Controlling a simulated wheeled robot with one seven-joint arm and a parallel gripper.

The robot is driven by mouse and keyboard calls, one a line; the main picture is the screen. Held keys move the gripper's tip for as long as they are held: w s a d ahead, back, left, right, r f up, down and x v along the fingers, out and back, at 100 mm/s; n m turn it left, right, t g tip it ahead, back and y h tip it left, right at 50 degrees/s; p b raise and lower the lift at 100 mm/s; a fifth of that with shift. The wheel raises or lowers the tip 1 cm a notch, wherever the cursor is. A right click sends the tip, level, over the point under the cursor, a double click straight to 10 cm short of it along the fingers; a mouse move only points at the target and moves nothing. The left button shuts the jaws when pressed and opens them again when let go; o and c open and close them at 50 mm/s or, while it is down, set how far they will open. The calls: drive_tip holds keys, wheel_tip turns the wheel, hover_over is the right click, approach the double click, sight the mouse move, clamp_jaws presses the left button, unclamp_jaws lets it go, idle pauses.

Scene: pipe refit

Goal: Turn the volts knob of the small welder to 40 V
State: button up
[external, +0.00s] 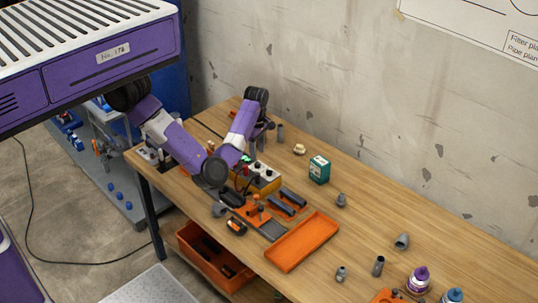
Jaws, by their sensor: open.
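The small welder (265,182) is a yellow box with a pale top panel on the workbench, partly hidden behind my forearm. Small pale knobs (258,167) show on its top; which one is the volts knob, and its setting, are too small to read. A green spot shows near its left end. My purple arm bends down to an elbow left of the welder and rises again to a black wrist. My gripper (263,141) hangs below that wrist, open, just behind and above the welder in the picture. Whether it touches a knob cannot be told.
An orange tray (302,242), dark cylinders (287,201) and orange-handled tools lie in front of the welder. A green box (319,170) stands to its right. Grey pipe fittings (402,241) and bottles (418,281) are farther right. The wall is behind the bench.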

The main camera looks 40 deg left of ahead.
wheel_tip(320, 180, up, 2)
drive_tip(key=shift+d+r+p, duration=0.1)
drive_tip(key=shift+r+p, duration=0.1)
drive_tip(key=shift+p, duration=0.1)
drive_tip(key=w+a+r+m+t+y, duration=0.1)
drive_tip(key=w+a+r+m+t, duration=0.4)
drive_tip(key=w+r+t, duration=0.1)
drive_tip(key=w+a+r+m+t+y, duration=0.2)
drive_tip(key=w+a+r+m+t, duration=0.3)
drive_tip(key=w+r, duration=0.4)
drive_tip(key=shift+w+t+y, duration=0.3)
drive_tip(key=shift+w+t, duration=0.5)
drive_tip(key=shift+w, duration=0.2)
